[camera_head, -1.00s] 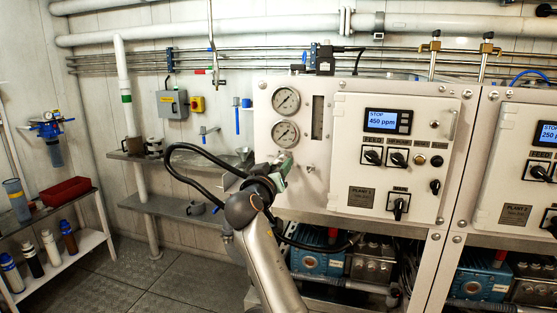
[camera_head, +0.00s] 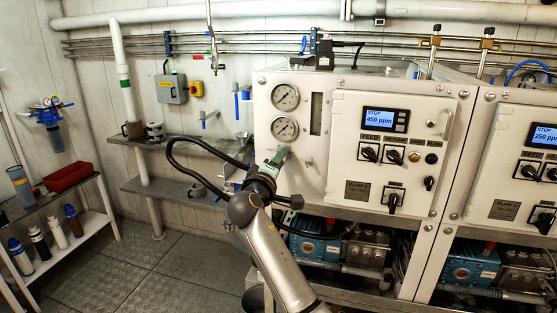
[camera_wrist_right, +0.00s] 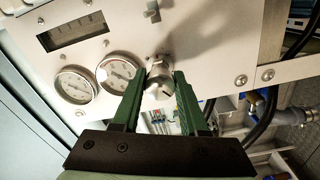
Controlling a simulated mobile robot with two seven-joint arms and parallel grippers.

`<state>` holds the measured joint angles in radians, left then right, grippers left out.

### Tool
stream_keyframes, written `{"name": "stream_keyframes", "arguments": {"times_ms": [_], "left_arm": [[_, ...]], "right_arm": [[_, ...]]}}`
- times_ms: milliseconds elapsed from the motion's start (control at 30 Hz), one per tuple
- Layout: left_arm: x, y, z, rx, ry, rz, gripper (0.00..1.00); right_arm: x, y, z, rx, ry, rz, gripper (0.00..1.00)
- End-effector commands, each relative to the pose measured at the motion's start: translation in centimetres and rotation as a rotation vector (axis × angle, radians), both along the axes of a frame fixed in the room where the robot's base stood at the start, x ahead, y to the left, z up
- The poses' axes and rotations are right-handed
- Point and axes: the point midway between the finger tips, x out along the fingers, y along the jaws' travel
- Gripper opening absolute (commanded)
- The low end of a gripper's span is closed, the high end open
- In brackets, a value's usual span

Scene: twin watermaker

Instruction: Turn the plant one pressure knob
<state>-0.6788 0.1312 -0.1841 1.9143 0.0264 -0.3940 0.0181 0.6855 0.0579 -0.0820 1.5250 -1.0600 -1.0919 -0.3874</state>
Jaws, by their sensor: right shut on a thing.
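The plant one panel (camera_head: 318,180) is white, with a "PLANT 1" label and a display reading STOP, 450 ppm. Its pressure knob (camera_wrist_right: 158,72) is a small metal knob below the gauges, seen in the right wrist view. My right gripper (camera_head: 282,156) reaches the panel under the lower gauge. In the right wrist view, its green fingers (camera_wrist_right: 160,84) stand on either side of the knob and are shut on it. The gripper hides the knob in the head view. My left gripper is not in view.
Two round gauges (camera_head: 285,128) sit above the gripper. Black selector switches (camera_head: 392,157) are on the raised plate to the right. The plant two panel (camera_head: 487,190) stands further right. A grey shelf (camera_head: 165,196) is left of my arm. Blue pumps (camera_head: 315,250) lie below.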

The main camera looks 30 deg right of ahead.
Motion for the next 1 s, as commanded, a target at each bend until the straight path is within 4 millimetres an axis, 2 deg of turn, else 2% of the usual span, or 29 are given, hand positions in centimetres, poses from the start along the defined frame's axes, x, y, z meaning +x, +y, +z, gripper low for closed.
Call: {"name": "stream_keyframes", "arguments": {"times_ms": [300,867,900,1000], "left_arm": [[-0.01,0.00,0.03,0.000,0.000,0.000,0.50],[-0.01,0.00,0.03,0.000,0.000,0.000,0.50],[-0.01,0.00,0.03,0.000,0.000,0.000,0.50],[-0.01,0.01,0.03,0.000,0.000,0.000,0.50]], "right_arm": [[0.01,-0.02,0.08,-0.087,0.100,0.001,0.00],[0.00,-0.03,0.09,-0.109,0.124,-0.001,0.00],[0.00,-0.03,0.09,-0.109,0.124,-0.001,0.45],[0.00,-0.03,0.09,-0.107,0.124,0.000,0.56]]}}
